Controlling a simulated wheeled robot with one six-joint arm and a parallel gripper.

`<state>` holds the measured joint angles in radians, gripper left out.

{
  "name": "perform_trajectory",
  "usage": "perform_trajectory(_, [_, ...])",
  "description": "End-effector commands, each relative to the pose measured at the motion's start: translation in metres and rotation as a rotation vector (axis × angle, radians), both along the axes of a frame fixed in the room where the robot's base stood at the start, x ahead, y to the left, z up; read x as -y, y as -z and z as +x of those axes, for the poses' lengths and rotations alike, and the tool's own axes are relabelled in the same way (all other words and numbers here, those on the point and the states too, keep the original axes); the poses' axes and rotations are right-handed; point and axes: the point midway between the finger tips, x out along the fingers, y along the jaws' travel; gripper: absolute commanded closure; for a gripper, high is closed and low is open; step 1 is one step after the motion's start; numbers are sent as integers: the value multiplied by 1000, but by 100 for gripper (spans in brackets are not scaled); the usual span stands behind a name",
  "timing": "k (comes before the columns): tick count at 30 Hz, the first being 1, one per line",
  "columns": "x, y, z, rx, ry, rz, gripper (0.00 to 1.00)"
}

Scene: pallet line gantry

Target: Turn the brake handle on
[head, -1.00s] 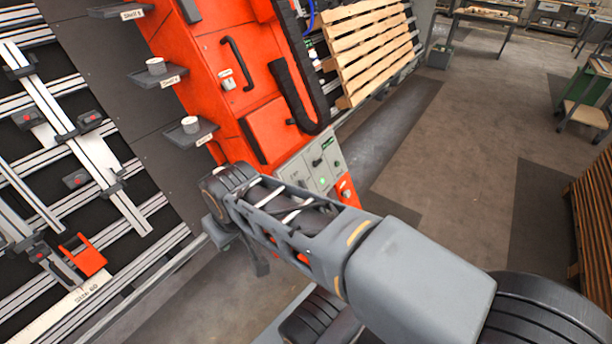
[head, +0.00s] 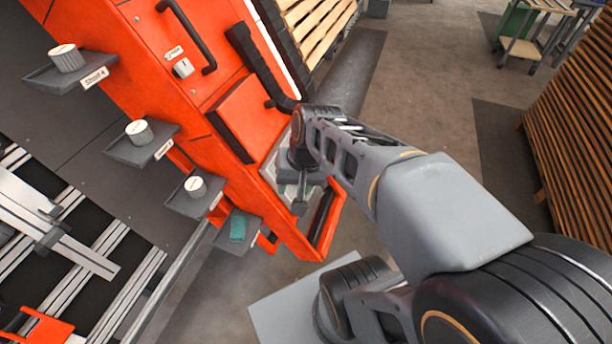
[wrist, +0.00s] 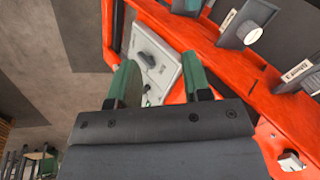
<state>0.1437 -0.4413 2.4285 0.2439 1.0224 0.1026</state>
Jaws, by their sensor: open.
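A dark grey turn handle (wrist: 150,66) sits on a light grey control panel (wrist: 136,42) in the wrist view. Its label is too small to read, so I cannot tell for sure that it is the brake handle. My gripper (wrist: 158,82) is open, with green fingertips apart in front of the panel. The handle shows between and beyond the fingertips, and nothing is held. In the head view my arm and gripper (head: 303,183) hide most of the panel.
Floor to the right is open, up to stacked wood.

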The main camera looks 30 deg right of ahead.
Motion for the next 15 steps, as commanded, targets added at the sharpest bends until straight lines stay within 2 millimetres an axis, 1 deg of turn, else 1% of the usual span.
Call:
perform_trajectory(1, [4,48,5,-74,121,95,55])
perform_trajectory(2, [5,63,9,-115,199,161,55])
perform_trajectory(3, [7,83,15,-173,308,257,55])
perform_trajectory(5, [13,109,27,-251,466,406,55])
perform_trajectory(6, [18,125,35,-301,569,508,55])
perform_trajectory(8, [29,147,50,-365,710,663,55])
perform_trajectory(9, [39,161,59,-403,799,766,55])
perform_trajectory(11, [55,179,73,-451,915,919,55])
perform_trajectory(12, [68,190,81,-477,985,1019,55])
perform_trajectory(14, [89,205,92,-507,1074,1160,55])
perform_trajectory(15, [103,214,98,-522,1123,1247,55])
